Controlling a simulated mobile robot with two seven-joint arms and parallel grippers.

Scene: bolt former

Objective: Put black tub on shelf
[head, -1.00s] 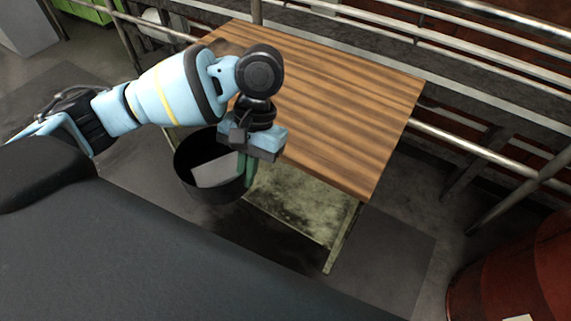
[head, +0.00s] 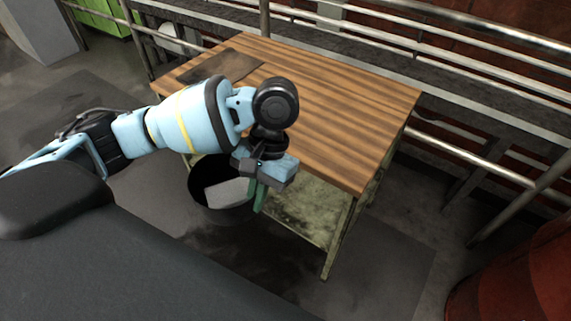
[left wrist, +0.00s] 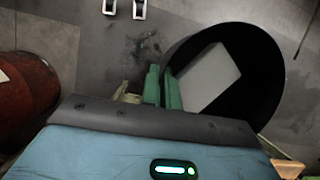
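The black tub (head: 198,191) is a round, open container with a light grey block (head: 228,192) inside. It hangs beside the near left side of the wooden-topped table. My left gripper (head: 259,192) has green fingers pinched over the tub's right rim. In the left wrist view the fingers (left wrist: 163,88) close on the rim of the tub (left wrist: 262,62), and the grey block (left wrist: 209,78) lies inside. The table's lower shelf (head: 305,212) is a worn greenish board below the top, just right of the tub. My right gripper is not in view.
The wooden tabletop (head: 340,105) is bare except for a dark flat patch (head: 222,66) at its back left. Metal railings (head: 450,65) run behind the table. A red barrel (head: 515,275) stands at lower right. A table leg (head: 338,245) stands at the shelf's front corner.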

